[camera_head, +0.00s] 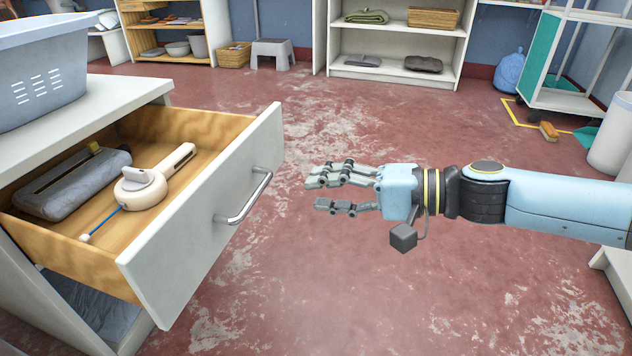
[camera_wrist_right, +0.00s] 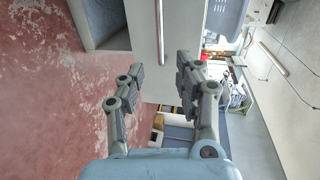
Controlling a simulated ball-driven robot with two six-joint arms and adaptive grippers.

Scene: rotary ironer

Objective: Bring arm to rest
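My right arm (camera_head: 560,205) reaches in from the right in the head view. Its gripper (camera_head: 318,190) is open and empty, with a gap between its fingers. It hangs in the air a little to the right of the open drawer's front, apart from the metal handle (camera_head: 246,200). In the right wrist view the gripper (camera_wrist_right: 160,85) also shows open, with the drawer front (camera_wrist_right: 145,40) beyond its fingers. My left gripper is in neither view.
A grey-blue basket (camera_head: 40,75) stands on the cabinet top (camera_head: 110,100). Shelves line the back wall. The red floor (camera_head: 400,290) around my gripper is clear.

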